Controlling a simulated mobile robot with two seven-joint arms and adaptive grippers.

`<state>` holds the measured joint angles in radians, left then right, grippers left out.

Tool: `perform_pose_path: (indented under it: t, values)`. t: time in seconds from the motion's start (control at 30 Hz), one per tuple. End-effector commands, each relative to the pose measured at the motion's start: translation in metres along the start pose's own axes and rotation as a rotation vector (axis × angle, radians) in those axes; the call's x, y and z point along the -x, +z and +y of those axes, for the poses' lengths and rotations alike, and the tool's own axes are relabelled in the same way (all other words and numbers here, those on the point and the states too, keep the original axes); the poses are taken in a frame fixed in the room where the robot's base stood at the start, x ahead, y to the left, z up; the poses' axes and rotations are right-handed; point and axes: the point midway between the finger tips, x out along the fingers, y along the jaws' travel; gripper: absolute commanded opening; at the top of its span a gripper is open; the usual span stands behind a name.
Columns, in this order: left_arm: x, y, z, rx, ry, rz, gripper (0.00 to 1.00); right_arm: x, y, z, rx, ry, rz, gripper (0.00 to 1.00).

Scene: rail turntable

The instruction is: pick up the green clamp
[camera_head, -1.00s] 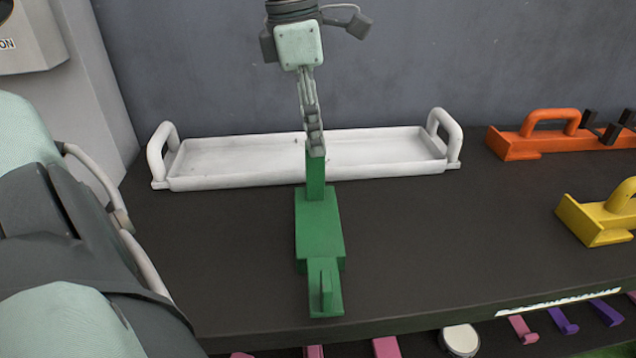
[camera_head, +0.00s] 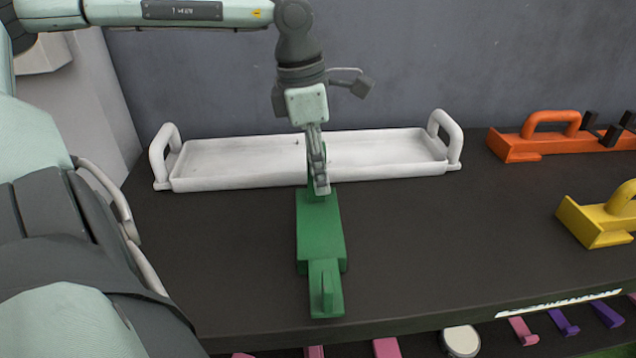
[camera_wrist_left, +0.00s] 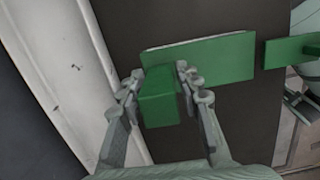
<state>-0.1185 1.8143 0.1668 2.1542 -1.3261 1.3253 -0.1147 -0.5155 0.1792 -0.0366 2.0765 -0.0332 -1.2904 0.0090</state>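The green clamp (camera_head: 321,232) lies on the dark table top, its narrow end with an upright fin toward the front edge. My left gripper (camera_head: 320,188) has come down from above over the clamp's far end and hides part of it. In the left wrist view, the fingers of the left gripper (camera_wrist_left: 157,72) stand apart on both sides of the clamp's upright green block (camera_wrist_left: 160,105). I cannot tell whether the fingers touch the block. The clamp's flat body (camera_wrist_left: 215,56) extends to the right there.
A white tray (camera_head: 225,181) with two handles stands right behind the clamp. An orange clamp (camera_head: 515,148) and a yellow clamp (camera_head: 600,222) lie at the right. Pink and purple hooks (camera_head: 563,321) show below the table's front edge. The table between the green and yellow clamps is free.

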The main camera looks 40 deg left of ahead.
Motion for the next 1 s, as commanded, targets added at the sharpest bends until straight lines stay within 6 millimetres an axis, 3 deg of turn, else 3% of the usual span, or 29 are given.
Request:
perform_pose_path:
  t: [0.03,0.23,0.77,1.0]
  values:
    - [0.000,0.000,0.000,0.000,0.000,0.000,0.24,0.000,0.000,0.000,0.000,0.000,0.000,0.49]
    - [0.000,0.000,0.000,0.000,0.000,0.000,0.00,0.000,0.000,0.000,0.000,0.000,0.000,0.49]
    - [0.002,0.001,0.001,0.000,0.002,-0.001,0.00,0.002,-0.003,-0.001,0.001,-0.003,0.008,0.49]
    - [0.018,0.004,0.001,0.000,0.005,-0.003,0.00,0.003,-0.002,0.000,0.001,0.000,0.006,0.49]
